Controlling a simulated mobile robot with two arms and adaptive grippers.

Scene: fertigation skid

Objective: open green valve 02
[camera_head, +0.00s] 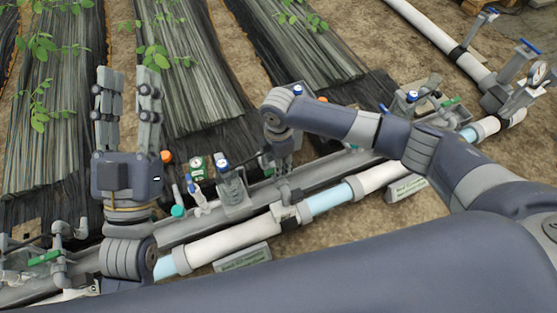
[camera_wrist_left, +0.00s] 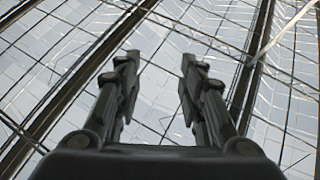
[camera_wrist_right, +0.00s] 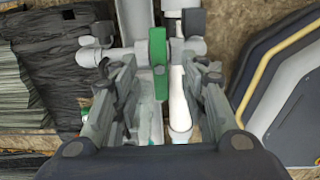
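A green valve handle (camera_wrist_right: 158,52) shows in the right wrist view, on grey pipe fittings. It lies between the spread fingers of my right gripper (camera_wrist_right: 158,68), with gaps on both sides. I cannot tell how far beyond the fingertips it is. In the head view my right gripper (camera_head: 284,152) points down over the pipe row, and the valve under it is hidden. Other green handles show at the left (camera_head: 46,257) and right (camera_head: 451,102); I cannot read a number on any. My left gripper (camera_head: 128,88) is open, empty and raised; it also shows in the left wrist view (camera_wrist_left: 160,60).
A white pipe with light-blue sections (camera_head: 328,199) runs diagonally. Gauges and a blue-topped valve (camera_head: 222,165) stand beside my right gripper. Sign plates (camera_head: 242,257) sit along the pipe. Black-covered plant beds (camera_head: 190,80) lie behind. Another white pipe (camera_head: 425,25) is at upper right.

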